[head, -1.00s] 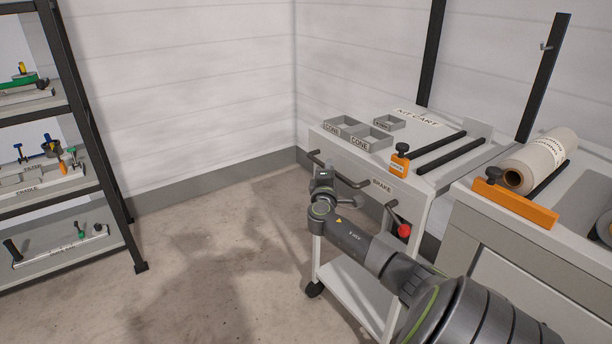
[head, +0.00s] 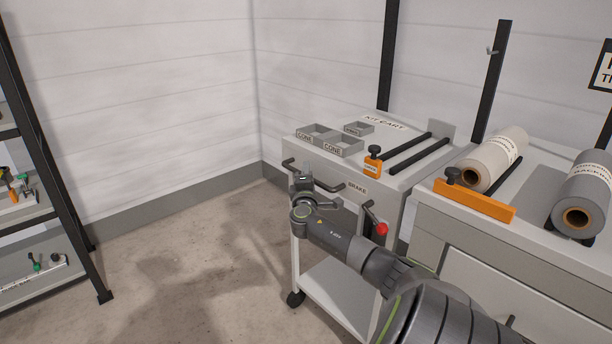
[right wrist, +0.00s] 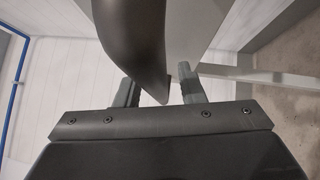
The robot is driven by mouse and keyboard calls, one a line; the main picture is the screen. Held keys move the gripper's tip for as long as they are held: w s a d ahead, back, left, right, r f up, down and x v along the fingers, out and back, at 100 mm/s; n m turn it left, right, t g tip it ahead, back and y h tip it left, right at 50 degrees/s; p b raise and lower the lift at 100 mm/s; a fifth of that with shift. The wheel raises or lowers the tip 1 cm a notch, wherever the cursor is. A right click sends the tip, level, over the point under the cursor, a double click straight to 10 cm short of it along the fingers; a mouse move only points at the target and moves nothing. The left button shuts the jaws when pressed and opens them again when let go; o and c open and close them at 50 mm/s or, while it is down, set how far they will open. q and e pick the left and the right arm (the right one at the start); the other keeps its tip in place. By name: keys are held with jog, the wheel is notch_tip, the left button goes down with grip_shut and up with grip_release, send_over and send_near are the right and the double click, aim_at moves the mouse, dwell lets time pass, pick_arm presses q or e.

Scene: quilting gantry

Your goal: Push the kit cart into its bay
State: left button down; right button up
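The kit cart (head: 408,167) is a pale grey trolley with a "KIT CART" label on its top, standing against the back wall beside a similar grey unit. A dark bar handle (head: 328,186) runs along its front. A brake lever with a red knob (head: 381,229) hangs by the "BRAKE" label. My right gripper (head: 303,180) is at the left part of the handle. In the right wrist view, the dark curved bar (right wrist: 140,45) passes between the separated fingers of my right gripper (right wrist: 157,82), with a gap beside the right finger. My left gripper is out of view.
Grey trays (head: 335,143) and an orange clamp (head: 373,160) sit on the cart top. The neighbouring unit (head: 436,222) holds fabric rolls (head: 492,160) and an orange bracket. A dark-framed shelf rack (head: 62,200) stands at left. The floor between (head: 190,270) is clear.

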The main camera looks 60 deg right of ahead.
jog(key=shift+a, duration=0.15)
